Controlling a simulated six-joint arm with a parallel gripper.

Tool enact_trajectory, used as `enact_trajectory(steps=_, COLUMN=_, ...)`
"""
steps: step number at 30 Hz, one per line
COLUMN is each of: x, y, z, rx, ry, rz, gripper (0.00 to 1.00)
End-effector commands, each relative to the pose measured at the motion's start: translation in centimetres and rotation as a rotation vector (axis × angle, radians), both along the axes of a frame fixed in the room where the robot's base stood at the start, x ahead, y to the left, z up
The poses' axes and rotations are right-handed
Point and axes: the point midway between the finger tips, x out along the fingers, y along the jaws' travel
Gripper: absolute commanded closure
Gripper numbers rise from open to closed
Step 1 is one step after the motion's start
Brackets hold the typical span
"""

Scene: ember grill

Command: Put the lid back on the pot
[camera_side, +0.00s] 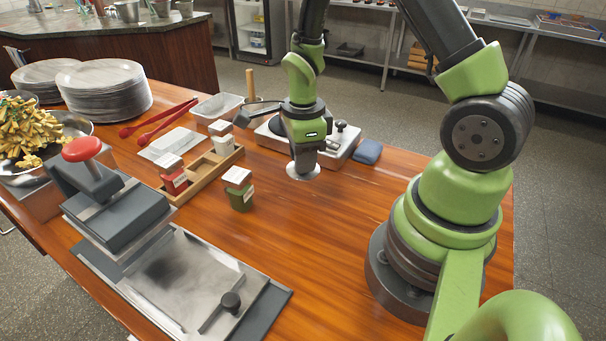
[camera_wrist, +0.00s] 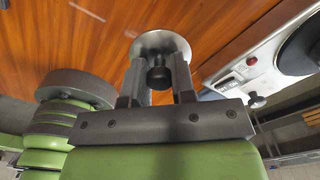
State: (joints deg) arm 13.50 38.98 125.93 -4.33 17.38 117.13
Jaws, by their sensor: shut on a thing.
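My gripper (camera_side: 303,160) points down over the wooden table and is shut on the black knob (camera_wrist: 158,75) of the lid. The lid is a small shiny silver disc (camera_side: 303,173), roughly level, low over the table; I cannot tell if it touches the wood. It shows beyond my fingers in the wrist view (camera_wrist: 160,43). A dark metal rim with an upright wooden stick, seemingly the pot (camera_side: 262,106), is behind and left of my gripper at the silver burner unit (camera_side: 342,147). My gripper and arm hide part of it.
Red tongs (camera_side: 160,118) and a blue cloth (camera_side: 368,151) lie on the table. The press grill (camera_side: 170,280) is front left. Wood around the lid is clear.

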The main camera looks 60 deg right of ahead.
Motion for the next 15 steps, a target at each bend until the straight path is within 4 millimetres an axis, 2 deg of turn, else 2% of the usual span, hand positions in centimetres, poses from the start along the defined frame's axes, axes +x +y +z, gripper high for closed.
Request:
enact_trajectory(steps=3, x=0.1, y=0.0, z=1.7, rx=-0.001, ry=-0.004, rz=0.002, gripper=0.99)
enact_trajectory(steps=8, x=1.1, y=-0.6, z=2.7, rx=-0.002, ry=-0.001, rz=0.006, gripper=0.99)
enact_trajectory(steps=11, x=2.8, y=-1.7, z=2.9, rx=-0.004, ry=0.004, rz=0.015, gripper=0.99)
enact_trajectory(steps=15, x=6.0, y=-4.1, z=3.4, rx=-0.010, ry=0.011, rz=0.035, gripper=0.99)
